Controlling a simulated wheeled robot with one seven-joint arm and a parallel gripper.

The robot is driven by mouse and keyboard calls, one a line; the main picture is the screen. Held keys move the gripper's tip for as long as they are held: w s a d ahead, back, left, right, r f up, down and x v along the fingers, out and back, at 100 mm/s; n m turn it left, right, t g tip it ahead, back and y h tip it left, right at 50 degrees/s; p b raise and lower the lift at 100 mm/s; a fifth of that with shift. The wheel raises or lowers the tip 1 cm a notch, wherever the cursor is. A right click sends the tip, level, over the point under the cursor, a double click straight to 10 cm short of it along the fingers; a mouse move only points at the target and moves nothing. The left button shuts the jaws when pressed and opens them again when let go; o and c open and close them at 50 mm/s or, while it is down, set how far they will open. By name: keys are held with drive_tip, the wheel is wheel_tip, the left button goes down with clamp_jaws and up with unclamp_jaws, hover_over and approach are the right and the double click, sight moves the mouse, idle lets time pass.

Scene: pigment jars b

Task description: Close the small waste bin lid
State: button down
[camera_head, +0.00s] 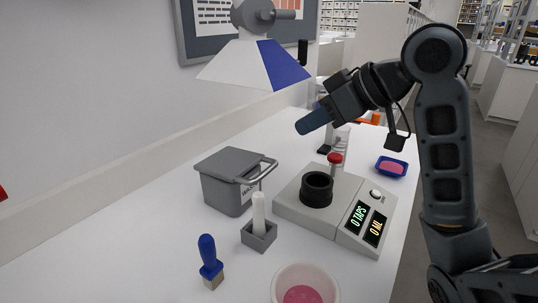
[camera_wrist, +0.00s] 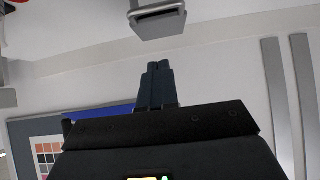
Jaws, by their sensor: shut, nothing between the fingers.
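The small waste bin is a grey box (camera_head: 222,195) on the white bench, left of centre in the head view. Its grey lid (camera_head: 232,163) lies flat across the top and looks down, with a metal bar handle (camera_head: 262,172) sticking out on the right side. In the wrist view a grey box with a bar handle, likely the bin (camera_wrist: 150,27), shows at the top edge. My gripper (camera_head: 305,127) is up and to the right of the bin, clear of it. Its blue fingers are together and empty, and they also show in the wrist view (camera_wrist: 157,68).
A device with a black ring and displays (camera_head: 345,212) stands right of the bin. A white stick in a grey holder (camera_head: 259,236), a blue-handled brush (camera_head: 209,262) and a bowl with pink contents (camera_head: 305,272) are in front. A lamp-like shade (camera_head: 245,66) hangs above. A blue tray (camera_head: 391,167) lies behind.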

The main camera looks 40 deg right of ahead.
hover_over(267, 171)
drive_tip(key=s, duration=0.2)
wheel_tip(267, 171, down, 7)
drive_tip(key=shift+w+d+f, duration=0.1)
drive_tip(key=shift+d+f, duration=0.05)
drive_tip(key=shift+f, duration=0.75)
drive_tip(key=shift+w+d+f, duration=0.1)
drive_tip(key=shift+d+f, duration=0.05)
drive_tip(key=shift+f, duration=0.75)
drive_tip(key=shift+s+f+b, duration=0.1)
drive_tip(key=shift+f+b, duration=0.8)
drive_tip(key=shift+b, duration=0.3)
drive_tip(key=shift+s+f+t+b, duration=0.15)
drive_tip(key=shift+f+t+b, duration=0.35)
drive_tip(key=shift+b, duration=0.45)
drive_tip(key=shift+r, duration=0.25)
